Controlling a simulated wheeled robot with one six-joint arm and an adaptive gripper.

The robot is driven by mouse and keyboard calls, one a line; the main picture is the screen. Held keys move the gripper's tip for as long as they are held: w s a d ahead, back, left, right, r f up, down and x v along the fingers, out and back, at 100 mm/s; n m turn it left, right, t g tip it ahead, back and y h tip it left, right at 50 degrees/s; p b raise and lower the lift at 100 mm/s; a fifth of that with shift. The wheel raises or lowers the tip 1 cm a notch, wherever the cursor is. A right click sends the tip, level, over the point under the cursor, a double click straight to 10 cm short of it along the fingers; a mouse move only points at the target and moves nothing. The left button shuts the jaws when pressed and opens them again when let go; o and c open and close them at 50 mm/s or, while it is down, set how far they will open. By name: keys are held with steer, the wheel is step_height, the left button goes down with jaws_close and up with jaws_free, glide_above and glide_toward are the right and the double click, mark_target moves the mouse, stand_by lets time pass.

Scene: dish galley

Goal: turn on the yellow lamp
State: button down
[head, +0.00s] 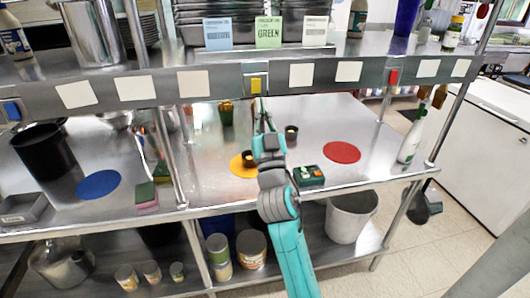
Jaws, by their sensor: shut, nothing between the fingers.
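A small yellow block (256,85) sits in a grey housing on the front edge of the upper shelf, near the middle. It looks like the yellow lamp's switch or the lamp itself; I cannot tell which, nor whether it is lit. A yellow disc (238,170) lies on the steel counter below it, partly hidden by my arm and a small dark cup. My gripper (262,106) is shut and empty, pointing up just below the yellow block. I cannot tell whether its tips touch the housing.
Similar blue (11,111) and red (393,77) blocks sit along the same shelf edge. The counter holds a blue disc (98,184), a red disc (341,152), a dark green box (309,176) beside my arm and a white bottle (411,140) at right.

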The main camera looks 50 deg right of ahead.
steer(key=w+f+v, duration=0.1)
steer(key=v, duration=0.9)
steer(key=shift+d+f, duration=0.3)
steer(key=shift+d, duration=0.1)
steer(key=shift+w+f, duration=0.1)
stand_by(0.7)
